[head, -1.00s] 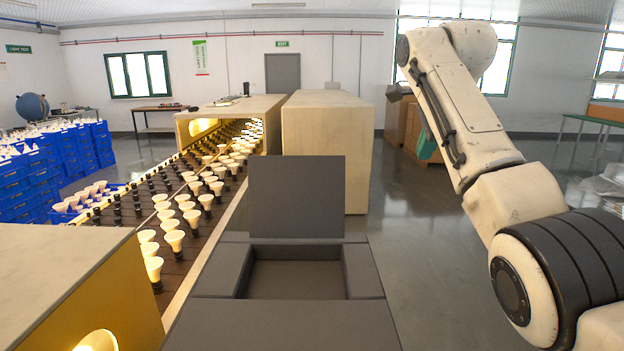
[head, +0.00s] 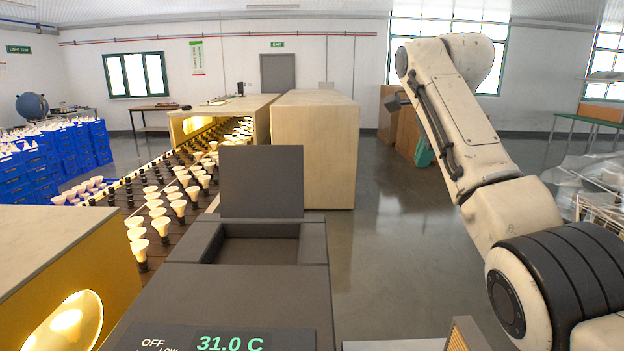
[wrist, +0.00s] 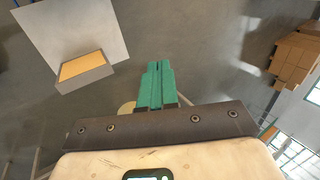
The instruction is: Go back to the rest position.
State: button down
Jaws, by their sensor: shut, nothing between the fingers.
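My gripper (wrist: 158,68) shows in the wrist view with its two teal fingers side by side, shut and empty. Bare grey floor lies beyond the fingertips. In the head view my arm is folded at the right, with its elbow high. A teal part (head: 424,153) shows just behind the arm link and looks like the fingers, mostly hidden. Nothing touches the gripper in either view.
A dark grey cabinet (head: 245,285) with an open lid and a 31.0 C display stands in front. Left of it, a conveyor (head: 120,205) carries several lit bulbs. Blue crates (head: 35,170) stand far left. Open floor (head: 395,240) lies right of the cabinet.

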jog(key=s+a+f+n+g+b, duration=0.1)
jog(key=s+f+n, duration=0.15)
jog(key=f, duration=0.95)
jog(key=s+a+f+n+b, duration=0.1)
jog(key=s+f+n, duration=0.15)
jog(key=f, duration=0.95)
jog(key=s+f+n+g+y, duration=0.1)
jog(key=s+f+n, duration=0.1)
jog(key=s+f, duration=0.55)
jog(key=s+f+n+g, duration=0.15)
jog(key=s+f, duration=0.35)
jog(key=f, duration=0.6)
jog(key=s+d+f+n+b, duration=0.1)
jog(key=s+d+f+n, duration=0.1)
jog(key=s+f, duration=0.6)
jog(key=s+d+f+n+b, duration=0.1)
jog(key=s+f+n, duration=0.2)
jog(key=s, duration=0.8)
jog(key=s+d+f+n, duration=0.1)
jog(key=s, duration=0.8)
jog(key=s+d+n+g+h+b, duration=0.1)
jog(key=s+d+n, duration=0.1)
jog(key=s, duration=0.8)
jog(key=shift+d+f, duration=0.3)
jog(key=shift+f, duration=0.05)
